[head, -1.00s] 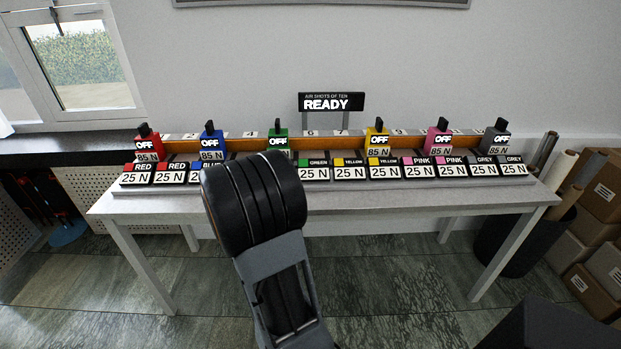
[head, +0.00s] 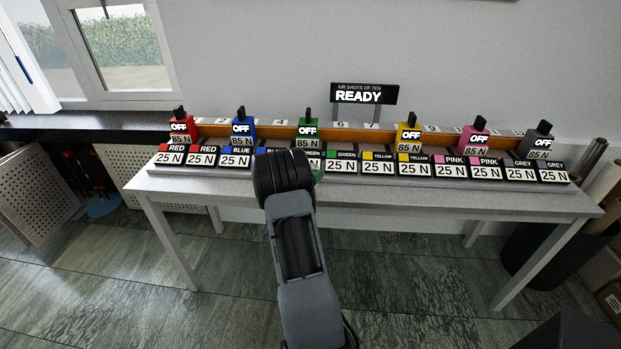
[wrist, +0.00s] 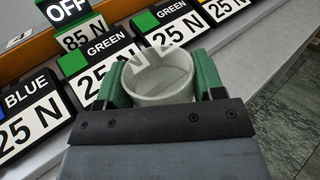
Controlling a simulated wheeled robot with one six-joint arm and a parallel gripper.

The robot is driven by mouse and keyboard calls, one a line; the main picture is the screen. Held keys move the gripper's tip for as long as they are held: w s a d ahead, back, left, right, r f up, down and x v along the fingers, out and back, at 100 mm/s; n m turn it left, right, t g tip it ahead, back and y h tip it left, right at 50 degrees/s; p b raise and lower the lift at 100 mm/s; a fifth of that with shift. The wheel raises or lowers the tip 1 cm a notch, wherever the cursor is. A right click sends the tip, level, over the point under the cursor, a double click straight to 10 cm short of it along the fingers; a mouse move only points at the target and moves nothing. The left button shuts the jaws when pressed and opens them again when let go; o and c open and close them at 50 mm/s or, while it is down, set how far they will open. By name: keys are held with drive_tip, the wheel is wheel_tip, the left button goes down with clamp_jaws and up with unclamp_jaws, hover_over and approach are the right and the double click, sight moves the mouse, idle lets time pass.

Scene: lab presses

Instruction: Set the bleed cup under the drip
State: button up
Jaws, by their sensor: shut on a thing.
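My gripper (wrist: 161,92) has green fingers, one on each side of a pale round cup (wrist: 158,82), and is shut on it. The cup is upright, with an open top and a notched rim; its inside looks empty. It is held in front of the green blocks labelled 25 N, close to the table's front edge. In the head view my own arm hides the cup and most of the gripper; only a bit of green shows beside the wrist. No drip can be made out.
Colored units reading OFF and 85 N, including a green one (head: 307,132), stand along an orange rail (head: 350,135) on the table (head: 400,193). A row of 25 N blocks fronts them. A READY sign (head: 364,95) stands behind. A narrow table strip in front is bare.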

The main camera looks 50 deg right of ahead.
drive_tip(key=shift+f, duration=1.15)
drive_tip(key=shift+f, duration=0.15)
drive_tip(key=shift+f, duration=0.15)
drive_tip(key=o, duration=1)
